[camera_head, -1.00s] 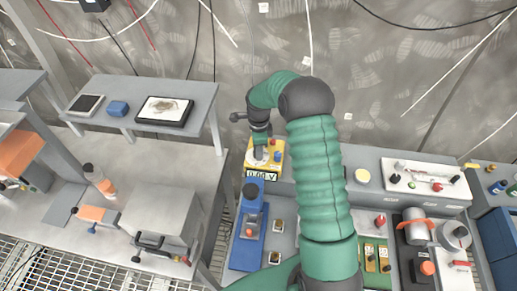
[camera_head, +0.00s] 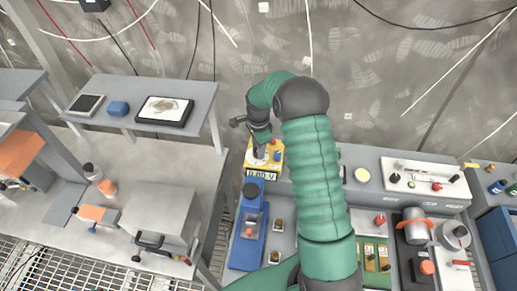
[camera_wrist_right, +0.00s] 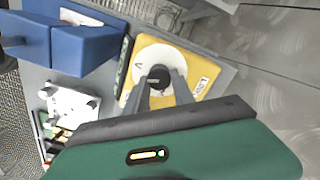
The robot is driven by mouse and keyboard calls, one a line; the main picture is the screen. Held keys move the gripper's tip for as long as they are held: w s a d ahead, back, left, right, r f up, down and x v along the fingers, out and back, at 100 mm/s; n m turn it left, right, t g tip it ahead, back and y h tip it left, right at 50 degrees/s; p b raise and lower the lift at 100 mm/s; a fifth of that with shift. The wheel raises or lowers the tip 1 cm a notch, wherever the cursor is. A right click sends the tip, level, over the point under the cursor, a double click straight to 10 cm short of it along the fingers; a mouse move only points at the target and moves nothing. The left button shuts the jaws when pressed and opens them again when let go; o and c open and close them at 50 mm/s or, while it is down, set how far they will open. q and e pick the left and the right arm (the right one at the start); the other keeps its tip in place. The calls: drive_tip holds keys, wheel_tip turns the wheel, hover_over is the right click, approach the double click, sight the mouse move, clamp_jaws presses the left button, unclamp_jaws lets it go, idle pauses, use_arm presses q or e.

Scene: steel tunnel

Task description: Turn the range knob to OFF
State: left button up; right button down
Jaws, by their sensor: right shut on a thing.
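The yellow meter (camera_head: 277,147) stands on the grey bench, with its readout (camera_head: 262,174) facing me. In the right wrist view the meter (camera_wrist_right: 187,92) shows a white round dial (camera_wrist_right: 147,58) with a black range knob (camera_wrist_right: 158,75) at its centre. My right gripper (camera_head: 260,150) comes down onto the dial from above. In the right wrist view its two fingers (camera_wrist_right: 161,84) are shut on the knob, one on each side. Which mark the knob points at is too small to tell. My left gripper is not in view.
A blue device (camera_head: 246,228) stands just in front of the meter. A white panel with coloured knobs (camera_head: 423,180) lies to the right. A raised shelf with a tablet (camera_head: 86,104) is at the left, and the wall is behind.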

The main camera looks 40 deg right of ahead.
drive_tip(key=n, duration=0.4)
drive_tip(key=shift+w+d+r+n, duration=0.15)
drive_tip(key=shift+w+r+n, duration=0.05)
drive_tip(key=shift+w+n, duration=0.1)
drive_tip(key=n, duration=0.4)
drive_tip(key=shift+w, duration=0.1)
drive_tip(key=n, duration=0.8)
drive_tip(key=shift+w+n+p, duration=0.1)
drive_tip(key=shift+n+p, duration=0.2)
drive_tip(key=n, duration=0.3)
drive_tip(key=shift+a+r+n, duration=0.1)
drive_tip(key=shift+a+n, duration=0.1)
drive_tip(key=shift+n, duration=0.1)
drive_tip(key=n, duration=0.3)
drive_tip(key=shift+n+p, duration=0.4)
drive_tip(key=n, duration=0.4)
drive_tip(key=shift+a+p, duration=0.1)
drive_tip(key=shift+p, duration=0.3)
drive_tip(key=shift+n+p, duration=0.3)
drive_tip(key=shift+n, duration=1.4)
